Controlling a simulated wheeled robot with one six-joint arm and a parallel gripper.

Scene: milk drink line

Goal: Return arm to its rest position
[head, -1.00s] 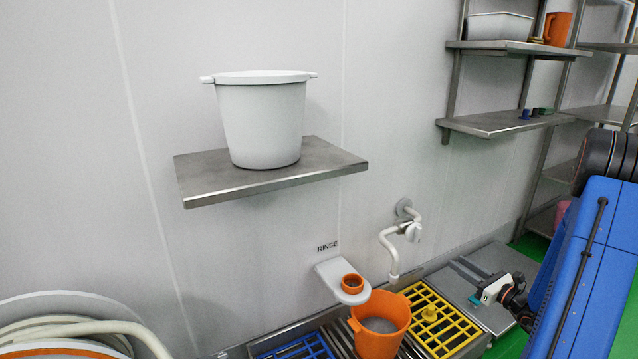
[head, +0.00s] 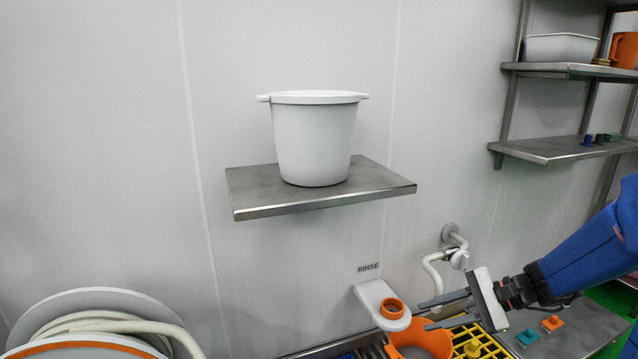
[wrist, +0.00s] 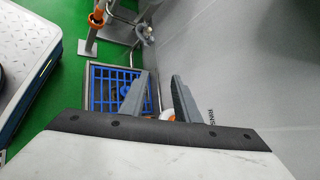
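My gripper (head: 428,314) reaches in from the right on my blue arm, above the orange bucket (head: 420,335) and the yellow grate (head: 470,340). Its two grey fingers are apart and point left, close to the ring on the rinse bracket in the picture; I cannot tell whether they touch it. In the wrist view my gripper (wrist: 159,85) shows both fingers spread, with nothing held between them. The bucket is partly hidden behind my gripper.
A white bucket (head: 313,140) stands on a wall shelf (head: 250,195) above. The rinse bracket (head: 372,295) and a white tap (head: 435,268) project from the wall. Orange (head: 552,322) and teal (head: 527,337) blocks sit on the steel counter. A blue grate (wrist: 103,90) shows in the wrist view.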

